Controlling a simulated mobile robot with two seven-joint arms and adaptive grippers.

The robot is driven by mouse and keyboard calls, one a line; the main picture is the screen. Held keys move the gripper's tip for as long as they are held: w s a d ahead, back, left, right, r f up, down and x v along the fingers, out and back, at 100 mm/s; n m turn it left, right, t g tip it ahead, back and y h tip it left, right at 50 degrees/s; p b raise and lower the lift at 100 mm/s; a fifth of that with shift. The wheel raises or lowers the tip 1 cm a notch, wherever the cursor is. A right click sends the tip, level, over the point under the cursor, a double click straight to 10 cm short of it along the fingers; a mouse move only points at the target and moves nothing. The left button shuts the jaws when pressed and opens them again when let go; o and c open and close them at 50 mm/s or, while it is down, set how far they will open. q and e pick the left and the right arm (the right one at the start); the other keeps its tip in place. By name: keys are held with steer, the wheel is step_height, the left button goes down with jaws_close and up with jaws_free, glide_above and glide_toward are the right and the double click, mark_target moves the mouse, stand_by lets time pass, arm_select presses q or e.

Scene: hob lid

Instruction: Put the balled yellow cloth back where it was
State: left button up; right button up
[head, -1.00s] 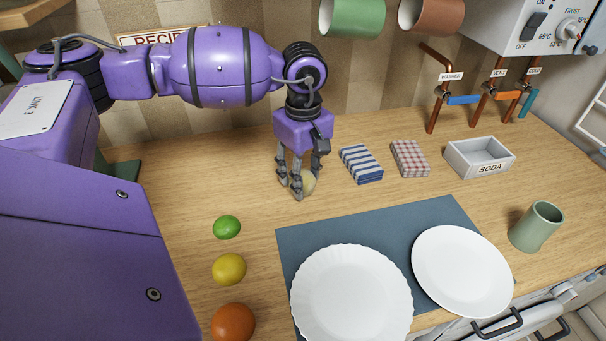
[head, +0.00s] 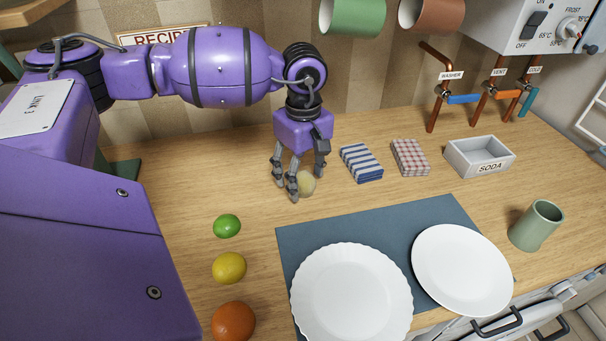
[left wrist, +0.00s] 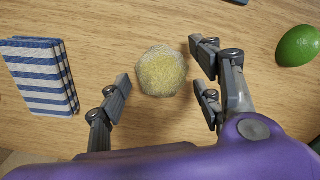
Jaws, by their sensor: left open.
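The balled yellow cloth (head: 306,183) is a pale yellow ball on the wooden counter, left of the blue-striped folded cloth. It is partly hidden behind my finger in the head view. In the left wrist view the whole ball (left wrist: 161,71) shows between the spread fingers. My left gripper (head: 299,184) points down at the ball and is open, with its fingers around it; the wrist view shows gaps between the fingers (left wrist: 165,90) and the ball. My right gripper is not in view.
A blue-striped folded cloth (head: 361,163) and a red-checked one (head: 410,157) lie right of the gripper. A lime (head: 227,226), lemon (head: 229,268) and orange (head: 233,321) line up in front. Two plates lie on a dark mat (head: 300,238). A SODA tray (head: 490,168) stands at right.

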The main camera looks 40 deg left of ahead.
mark_target(303, 175)
arm_select(q)
step_height(303, 175, up, 7)
steer(key=shift+f, duration=0.2)
steer(key=shift+r, duration=0.4)
